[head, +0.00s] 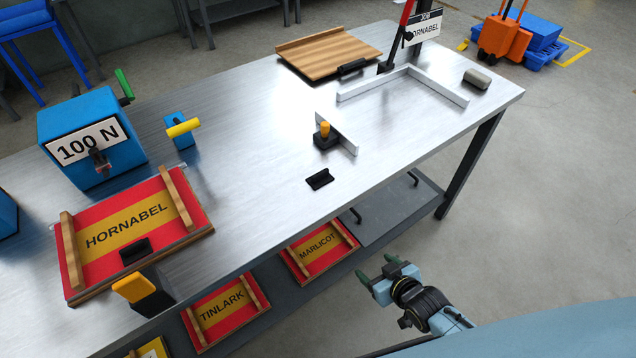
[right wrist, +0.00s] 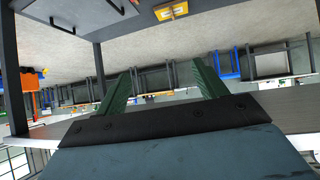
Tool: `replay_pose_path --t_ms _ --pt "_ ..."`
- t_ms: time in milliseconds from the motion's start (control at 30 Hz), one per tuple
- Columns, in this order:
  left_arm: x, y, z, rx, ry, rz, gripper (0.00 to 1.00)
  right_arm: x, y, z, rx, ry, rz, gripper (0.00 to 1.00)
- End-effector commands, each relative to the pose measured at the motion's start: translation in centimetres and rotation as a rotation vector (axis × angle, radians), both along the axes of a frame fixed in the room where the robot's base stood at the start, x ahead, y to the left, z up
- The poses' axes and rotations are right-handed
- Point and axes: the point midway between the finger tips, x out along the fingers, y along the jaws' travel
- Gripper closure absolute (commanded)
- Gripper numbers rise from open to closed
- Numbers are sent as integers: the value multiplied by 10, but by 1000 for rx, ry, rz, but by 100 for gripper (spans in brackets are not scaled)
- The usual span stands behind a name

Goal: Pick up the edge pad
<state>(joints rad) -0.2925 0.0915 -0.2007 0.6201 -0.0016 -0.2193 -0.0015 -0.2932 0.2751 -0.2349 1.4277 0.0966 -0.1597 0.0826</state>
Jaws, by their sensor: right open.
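A small grey rounded block (head: 477,78), which looks like the edge pad, lies on the metal table (head: 270,110) near its far right corner, just right of a white angled rail (head: 438,86). My right gripper (head: 376,269) is open and empty, low in front of the table's near edge and well apart from the block. Its two green fingers stand apart in the right wrist view (right wrist: 163,80), with nothing between them. The block cannot be made out in the right wrist view. My left gripper is not in view.
A wooden board (head: 328,52) lies at the back. A red HORNABEL panel (head: 85,213) and blue 100 N box (head: 90,115) are at left. A lower shelf (head: 385,215) runs beneath the table.

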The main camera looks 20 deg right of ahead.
Motion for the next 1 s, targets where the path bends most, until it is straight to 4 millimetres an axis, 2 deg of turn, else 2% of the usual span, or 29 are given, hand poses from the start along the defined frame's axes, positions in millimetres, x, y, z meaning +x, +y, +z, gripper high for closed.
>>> replay_pose_path --t_ms 33,100,200,300,400,567,800,1000 --pt "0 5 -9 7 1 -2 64 22 7 30 25 -90 22 29" --pt "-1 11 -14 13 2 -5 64 43 18 74 61 -199 49 29" --pt "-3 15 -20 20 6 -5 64 59 32 128 107 -320 87 29" --pt "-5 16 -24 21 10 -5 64 65 43 167 142 -403 116 29" --pt "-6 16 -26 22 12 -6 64 67 49 190 164 -451 135 29" --pt "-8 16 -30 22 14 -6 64 82 57 198 175 -474 143 29" --pt "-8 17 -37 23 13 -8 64 124 72 191 173 -472 142 29" --pt "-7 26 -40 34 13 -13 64 142 79 188 173 -470 142 29"
